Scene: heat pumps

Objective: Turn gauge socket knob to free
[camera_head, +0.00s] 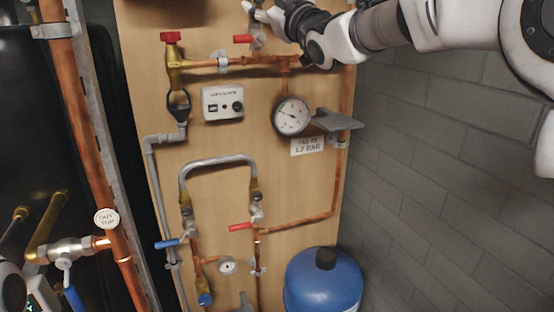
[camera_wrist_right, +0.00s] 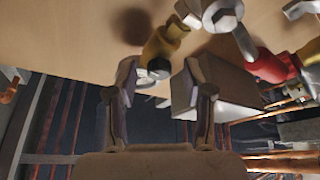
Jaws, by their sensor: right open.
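My right gripper (camera_head: 262,14) is at the top of the wooden board, beside a red-handled valve (camera_head: 245,39). In the wrist view its two fingers (camera_wrist_right: 156,84) are apart. A brass fitting with a dark round end (camera_wrist_right: 159,67) shows between and beyond the fingertips; I cannot tell whether they touch it. A round white gauge (camera_head: 292,116) is on the board below. A white box with a dark knob (camera_head: 238,106) is left of the gauge. I cannot tell which part is the gauge socket knob.
Copper pipes (camera_head: 300,220) and a grey looped hose (camera_head: 218,161) run over the board. A grey shelf-like plate (camera_head: 337,121) sticks out right of the gauge. A blue tank (camera_head: 322,285) stands below. A red handle (camera_wrist_right: 268,66) is close to the right finger. A brick wall is at right.

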